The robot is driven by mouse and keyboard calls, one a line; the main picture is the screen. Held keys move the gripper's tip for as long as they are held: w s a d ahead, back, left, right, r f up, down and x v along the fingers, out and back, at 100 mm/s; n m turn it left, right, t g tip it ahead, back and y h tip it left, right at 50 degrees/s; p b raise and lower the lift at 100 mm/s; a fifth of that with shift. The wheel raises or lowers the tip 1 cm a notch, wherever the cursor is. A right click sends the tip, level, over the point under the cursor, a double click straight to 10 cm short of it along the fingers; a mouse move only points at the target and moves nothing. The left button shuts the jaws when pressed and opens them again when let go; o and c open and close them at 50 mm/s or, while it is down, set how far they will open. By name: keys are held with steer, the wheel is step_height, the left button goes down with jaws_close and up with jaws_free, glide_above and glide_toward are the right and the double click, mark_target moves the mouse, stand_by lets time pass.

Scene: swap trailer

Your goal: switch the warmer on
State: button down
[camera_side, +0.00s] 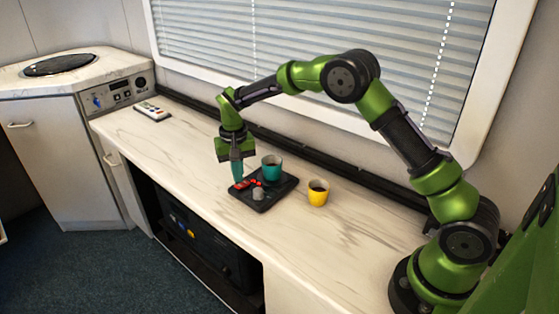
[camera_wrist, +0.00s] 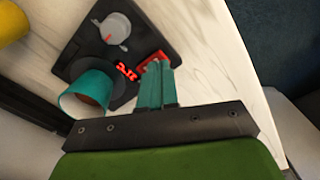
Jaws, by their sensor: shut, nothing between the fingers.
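The warmer is a flat black plate (camera_side: 266,204) on the counter. It also shows in the wrist view (camera_wrist: 88,50). It has a grey knob (camera_wrist: 116,30), a red rocker-like switch (camera_wrist: 150,59) near one edge and bright red digit-like marks (camera_wrist: 126,73) beside it. A teal mug (camera_side: 271,167) with dark contents stands on the plate. My gripper (camera_side: 238,179) points down with its teal fingers shut and empty. In the wrist view the fingertips (camera_wrist: 156,66) are right at the red switch and partly cover it. I cannot tell whether they touch it.
A yellow cup (camera_side: 318,193) stands on the counter to the right of the plate. A white remote-like object (camera_side: 151,111) lies at the far left, near a control panel (camera_side: 118,95). A black rail (camera_side: 300,153) runs along the wall. The counter's front edge (camera_side: 205,212) is close to the plate.

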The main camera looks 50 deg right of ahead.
mark_target(239, 186)
steer(key=shift+f, duration=1)
stand_by(0.6)
steer(key=shift+r, duration=3.55)
